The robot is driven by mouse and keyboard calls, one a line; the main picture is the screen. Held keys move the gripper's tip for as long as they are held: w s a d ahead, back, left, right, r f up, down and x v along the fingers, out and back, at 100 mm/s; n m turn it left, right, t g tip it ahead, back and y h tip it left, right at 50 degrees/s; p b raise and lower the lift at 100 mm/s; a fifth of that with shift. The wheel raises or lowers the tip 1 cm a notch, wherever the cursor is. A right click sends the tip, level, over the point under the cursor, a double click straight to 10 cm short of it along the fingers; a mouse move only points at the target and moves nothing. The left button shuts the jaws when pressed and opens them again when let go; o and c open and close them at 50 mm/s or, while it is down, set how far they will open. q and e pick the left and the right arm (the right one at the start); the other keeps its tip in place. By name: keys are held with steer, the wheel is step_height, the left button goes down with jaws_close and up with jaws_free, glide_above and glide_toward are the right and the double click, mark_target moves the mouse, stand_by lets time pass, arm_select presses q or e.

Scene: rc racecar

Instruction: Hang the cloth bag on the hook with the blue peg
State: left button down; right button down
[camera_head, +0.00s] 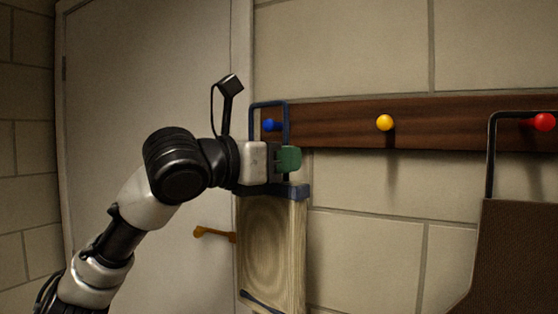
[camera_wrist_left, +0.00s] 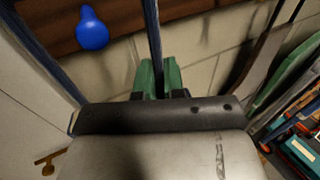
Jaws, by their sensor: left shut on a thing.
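The cloth bag (camera_head: 272,250) is pale with a wood-grain look, a blue top edge and a stiff blue handle loop. It hangs upright below the rack. My left gripper (camera_head: 288,160) has green fingertips and is shut on the right side of the handle; the left wrist view shows the blue strap (camera_wrist_left: 154,35) between the fingertips. The blue peg (camera_head: 270,125) appears inside the loop, below its top bar. In the left wrist view the blue peg (camera_wrist_left: 92,30) lies between the two handle sides. Whether the loop is around the peg or in front is unclear. My right gripper is out of view.
The dark wooden rack (camera_head: 340,122) also has a yellow peg (camera_head: 385,122), which is empty, and a red peg (camera_head: 544,122). A brown bag (camera_head: 515,255) with a dark handle hangs at the red peg. A door (camera_head: 150,90) with a brass handle (camera_head: 212,234) stands at left.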

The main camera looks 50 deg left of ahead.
arm_select(q)
steer(key=w, duration=0.1)
steer(key=w+a+f, duration=0.1)
steer(key=w, duration=0.2)
steer(key=shift+a+f, duration=0.15)
steer(key=shift+f, duration=0.25)
stand_by(0.5)
steer(key=c, duration=1.1)
jaws_free()
steer(key=shift+c, duration=0.2)
steer(key=shift+b, duration=0.3)
steer(key=s+a+b, duration=0.1)
steer(key=s+b, duration=0.2)
steer(key=s, duration=0.7)
steer(key=shift+s+a+b, duration=0.3)
